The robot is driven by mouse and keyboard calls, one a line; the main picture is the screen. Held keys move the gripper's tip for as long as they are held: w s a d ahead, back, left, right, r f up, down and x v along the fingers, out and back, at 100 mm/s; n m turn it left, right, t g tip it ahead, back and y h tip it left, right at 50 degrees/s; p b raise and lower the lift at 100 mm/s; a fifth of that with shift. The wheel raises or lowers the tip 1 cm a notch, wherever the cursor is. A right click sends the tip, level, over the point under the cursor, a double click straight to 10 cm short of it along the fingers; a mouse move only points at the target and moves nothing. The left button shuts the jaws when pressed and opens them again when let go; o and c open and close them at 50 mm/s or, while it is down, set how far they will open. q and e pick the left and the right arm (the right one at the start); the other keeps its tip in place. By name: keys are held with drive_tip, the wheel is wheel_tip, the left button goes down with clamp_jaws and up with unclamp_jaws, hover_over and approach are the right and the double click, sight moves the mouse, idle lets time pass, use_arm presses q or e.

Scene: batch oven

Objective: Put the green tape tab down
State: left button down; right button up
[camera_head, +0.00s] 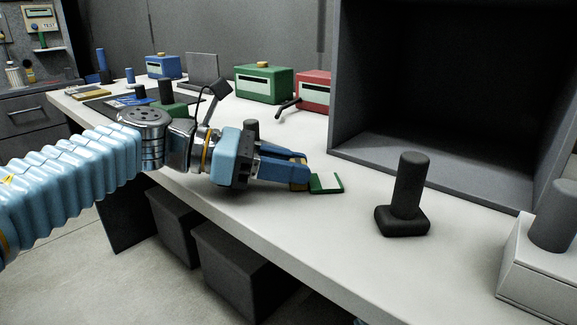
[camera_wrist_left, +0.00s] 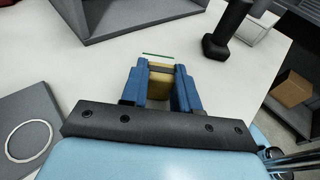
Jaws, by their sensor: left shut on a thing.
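The green tape tab (camera_head: 327,190), a small flat piece with a green edge and a pale middle, is at the fingertips of my left gripper (camera_head: 307,180). My left gripper is shut on it, over the front part of the white worktop. In the left wrist view the tab (camera_wrist_left: 157,56) shows as a thin green line just beyond the blue fingers (camera_wrist_left: 160,78), with a yellowish part between them. I cannot tell whether the tab touches the worktop. My right gripper is not in view.
A large dark open box (camera_head: 450,170) stands behind and right of the gripper. A black post on a base (camera_head: 405,195) stands to the right. Green (camera_head: 264,84) and red (camera_head: 315,92) boxes stand at the back. The worktop (camera_head: 290,235) before the gripper is clear.

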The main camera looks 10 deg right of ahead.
use_arm(q)
drive_tip(key=shift+f, duration=0.15)
drive_tip(key=c, duration=0.8)
unclamp_jaws()
drive_tip(key=shift+r, duration=0.3)
drive_tip(key=v, duration=1.2)
drive_tip(key=shift+f, duration=0.15)
